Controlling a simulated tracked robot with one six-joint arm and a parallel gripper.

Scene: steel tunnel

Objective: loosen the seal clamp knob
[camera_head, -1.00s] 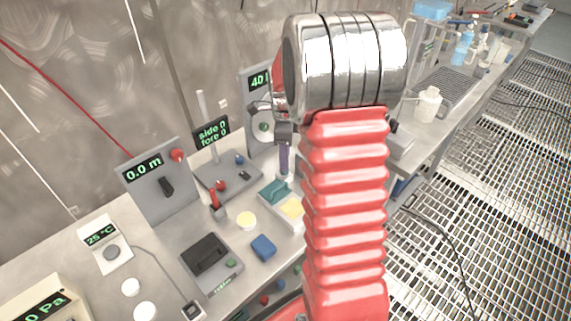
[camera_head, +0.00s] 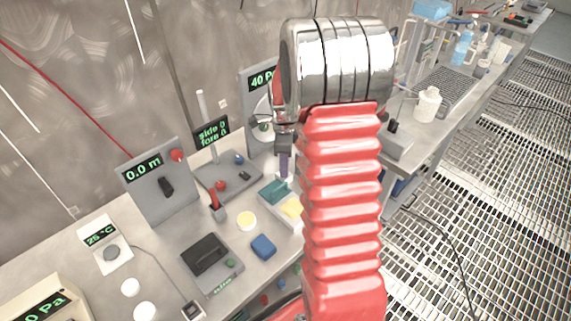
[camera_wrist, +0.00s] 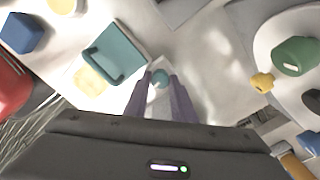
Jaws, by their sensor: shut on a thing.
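In the head view my gripper (camera_head: 284,168) is over the bench, between the tray and the 40 Pa panel. There the knob itself is too small and hidden to make out.
A tray with a teal block (camera_wrist: 113,52) and a yellow pad lies beside the fingers. A green knob (camera_wrist: 295,55) is at the right of the wrist view.

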